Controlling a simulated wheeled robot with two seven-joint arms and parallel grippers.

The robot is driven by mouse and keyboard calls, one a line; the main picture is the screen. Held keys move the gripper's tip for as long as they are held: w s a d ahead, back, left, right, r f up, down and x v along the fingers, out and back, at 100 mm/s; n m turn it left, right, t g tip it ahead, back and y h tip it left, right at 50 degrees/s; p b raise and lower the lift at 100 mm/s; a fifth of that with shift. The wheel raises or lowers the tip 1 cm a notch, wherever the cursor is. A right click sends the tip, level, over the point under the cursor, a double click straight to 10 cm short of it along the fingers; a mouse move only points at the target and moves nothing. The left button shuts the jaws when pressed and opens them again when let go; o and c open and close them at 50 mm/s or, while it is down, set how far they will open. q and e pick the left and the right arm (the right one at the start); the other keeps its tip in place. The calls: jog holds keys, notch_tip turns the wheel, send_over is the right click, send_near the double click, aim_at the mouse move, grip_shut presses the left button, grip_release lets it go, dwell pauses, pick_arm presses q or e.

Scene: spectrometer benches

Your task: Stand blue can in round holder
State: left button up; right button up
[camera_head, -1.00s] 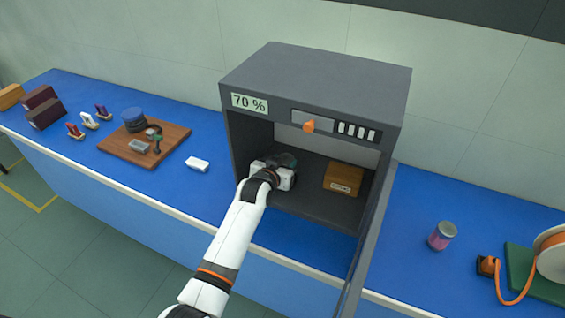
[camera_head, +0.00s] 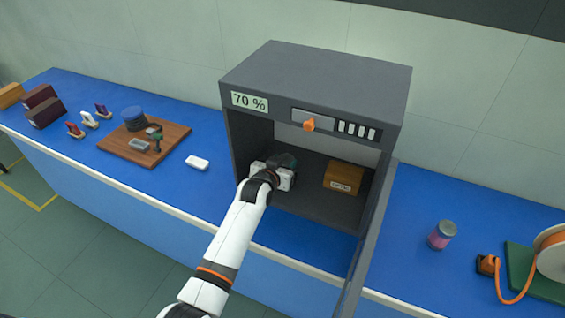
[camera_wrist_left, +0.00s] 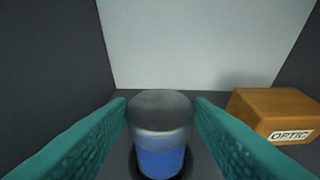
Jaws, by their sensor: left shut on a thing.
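The blue can (camera_wrist_left: 160,160) is in the left wrist view, upright, with a grey metallic top and a blue body. My left gripper (camera_head: 287,161) is inside the open grey cabinet and is shut on the can, with one teal finger on each side of it. The round holder (camera_wrist_left: 188,166) shows as a dark ring around the can's lower part. I cannot tell whether the can rests on the holder's bottom. In the head view the gripper hides the can and the holder. My right gripper is not in view.
The cabinet (camera_head: 315,75) has its door (camera_head: 366,245) open at the right. An orange-brown box (camera_head: 344,177) stands inside, right of my gripper. A pink and grey can (camera_head: 441,235) stands on the blue bench to the right. A wooden board (camera_head: 172,135) lies at left.

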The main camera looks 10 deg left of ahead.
pick_arm(q)
jog(key=shift+f, duration=0.3)
jog(key=o, duration=0.8)
jog(key=shift+s, duration=0.1)
jog(key=shift+s+r+p, duration=0.25)
jog(key=shift+s+p, duration=0.2)
jog(key=shift+p, duration=0.2)
jog(key=p+v, duration=0.9)
jog(key=v, duration=0.1)
jog(key=shift+a+f, duration=0.1)
